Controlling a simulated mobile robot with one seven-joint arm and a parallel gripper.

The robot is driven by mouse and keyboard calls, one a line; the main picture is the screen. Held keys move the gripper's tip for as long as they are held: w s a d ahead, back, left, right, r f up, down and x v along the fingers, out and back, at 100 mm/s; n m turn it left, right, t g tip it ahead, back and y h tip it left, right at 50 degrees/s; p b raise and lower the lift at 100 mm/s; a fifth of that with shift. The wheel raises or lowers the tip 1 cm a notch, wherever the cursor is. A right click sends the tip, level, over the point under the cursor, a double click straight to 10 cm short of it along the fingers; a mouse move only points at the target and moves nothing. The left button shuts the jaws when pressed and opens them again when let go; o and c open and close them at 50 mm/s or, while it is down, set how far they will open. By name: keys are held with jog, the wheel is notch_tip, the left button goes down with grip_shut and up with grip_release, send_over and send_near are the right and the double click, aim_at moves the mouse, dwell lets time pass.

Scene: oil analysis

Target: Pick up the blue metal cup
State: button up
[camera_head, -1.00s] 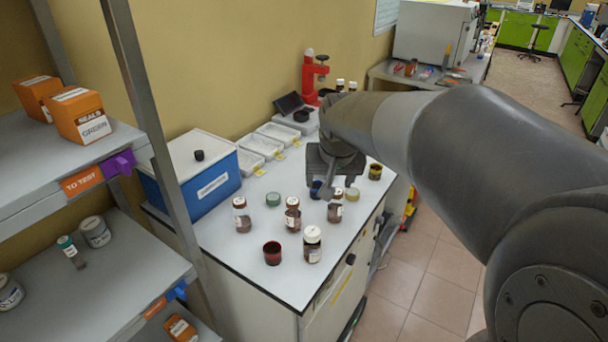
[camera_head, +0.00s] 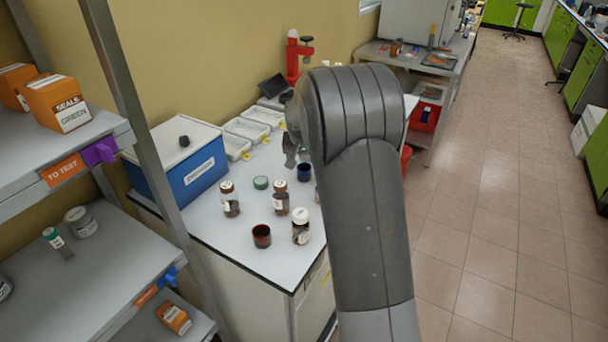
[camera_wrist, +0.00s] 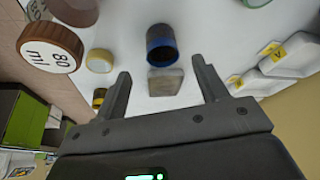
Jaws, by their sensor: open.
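The blue metal cup (camera_head: 304,173) stands on the white bench top, just left of my arm in the head view. In the wrist view the dark cup with a bright blue rim (camera_wrist: 161,45) lies ahead of my fingertips, roughly centred between them. My gripper (camera_wrist: 162,74) is open and empty, its fingers apart from the cup. In the head view only part of my gripper (camera_head: 290,150) shows, above and left of the cup; my arm hides the rest.
Brown bottles (camera_head: 281,197) and a dark red cup (camera_head: 262,236) stand nearer the front. A green lid (camera_head: 261,183) lies left of the blue cup. White trays (camera_head: 245,129) and a blue box (camera_head: 185,165) line the wall side. A squarish translucent item (camera_wrist: 165,82) lies between my fingers' lines.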

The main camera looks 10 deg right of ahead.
aim_at(304, 170)
jog(key=x, duration=0.8)
jog(key=shift+w+a, duration=0.1)
jog(key=shift+w, duration=0.05)
jog(key=shift+r, duration=0.1)
jog(key=shift+c, duration=0.5)
jog(key=c, duration=1)
jog(key=shift+o, duration=0.2)
jog(key=shift+r, duration=0.1)
